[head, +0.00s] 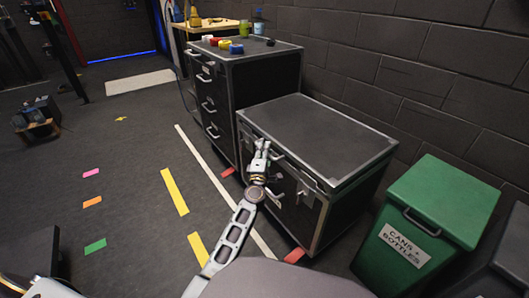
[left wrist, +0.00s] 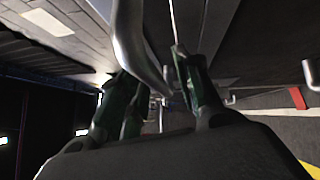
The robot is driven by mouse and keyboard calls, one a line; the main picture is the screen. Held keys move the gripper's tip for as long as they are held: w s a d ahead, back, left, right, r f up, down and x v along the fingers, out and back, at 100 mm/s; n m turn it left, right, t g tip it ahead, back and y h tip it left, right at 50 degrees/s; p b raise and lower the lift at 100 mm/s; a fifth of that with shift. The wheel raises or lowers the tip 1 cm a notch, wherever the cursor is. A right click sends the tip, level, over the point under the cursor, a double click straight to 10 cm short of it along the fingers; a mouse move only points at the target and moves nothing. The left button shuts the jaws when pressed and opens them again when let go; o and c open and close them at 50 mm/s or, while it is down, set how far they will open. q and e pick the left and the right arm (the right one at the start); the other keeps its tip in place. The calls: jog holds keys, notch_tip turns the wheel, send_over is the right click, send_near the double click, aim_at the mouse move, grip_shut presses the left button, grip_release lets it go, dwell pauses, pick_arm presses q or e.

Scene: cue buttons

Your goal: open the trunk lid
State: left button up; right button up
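The trunk is a black case with metal edges, and its lid (head: 318,135) lies flat and closed on top. Metal handles and latches sit on its front, one handle (head: 279,158) just below the lid edge. My left gripper (head: 262,146) is at the trunk's front, near the left part of the lid edge. In the left wrist view the two dark fingers of my left gripper (left wrist: 155,75) stand apart, with a curved metal handle bar (left wrist: 130,35) reaching in between them. I cannot tell whether they touch it. My right gripper is not in view.
A green bin (head: 435,205) labelled for cans and bottles stands to the right. A brick wall (head: 430,80) runs behind. The floor at left is mostly clear.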

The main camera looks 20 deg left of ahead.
pick_arm(q)
grip_shut()
jog(key=shift+r, duration=0.1)
dwell(0.4)
